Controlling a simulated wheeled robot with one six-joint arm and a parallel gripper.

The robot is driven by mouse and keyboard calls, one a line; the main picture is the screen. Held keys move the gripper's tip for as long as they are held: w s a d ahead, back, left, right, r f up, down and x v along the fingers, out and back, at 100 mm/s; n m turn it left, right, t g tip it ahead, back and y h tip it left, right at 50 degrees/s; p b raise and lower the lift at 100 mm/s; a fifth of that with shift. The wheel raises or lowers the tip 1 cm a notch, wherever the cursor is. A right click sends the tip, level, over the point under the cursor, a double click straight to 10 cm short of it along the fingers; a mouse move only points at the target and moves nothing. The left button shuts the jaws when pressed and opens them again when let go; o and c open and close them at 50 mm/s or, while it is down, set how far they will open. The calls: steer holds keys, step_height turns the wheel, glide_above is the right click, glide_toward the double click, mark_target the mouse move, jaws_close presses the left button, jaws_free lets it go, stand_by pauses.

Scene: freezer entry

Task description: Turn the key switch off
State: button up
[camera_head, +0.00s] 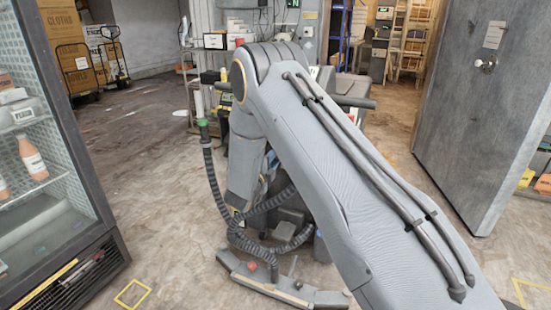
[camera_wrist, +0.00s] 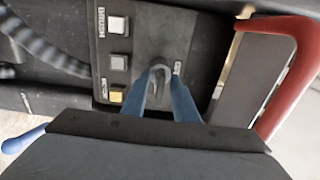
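In the wrist view, a grey key switch (camera_wrist: 159,76) sits on a dark control panel (camera_wrist: 193,45). My gripper (camera_wrist: 165,76) reaches over the panel with its two blue fingers apart. The key's head shows between the fingertips, with the fingers on either side of it. I see no clear contact between fingers and key. In the head view, the panel, the key and my gripper are hidden behind my arm. Part of a grey machine with black hoses (camera_head: 216,190) shows behind my arm.
White, grey and yellow buttons (camera_wrist: 117,95) line the panel left of the key. A red bar (camera_wrist: 290,70) curves along its right side. In the head view, a glass-door fridge (camera_head: 105,240) stands left and a large grey door (camera_head: 480,120) right.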

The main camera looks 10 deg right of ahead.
jaws_close()
steer(key=shift+n, duration=0.3)
steer(key=n, duration=1.2)
steer(key=n+p, duration=0.1)
steer(key=n, duration=0.4)
steer(key=shift+n, duration=0.3)
stand_by(0.3)
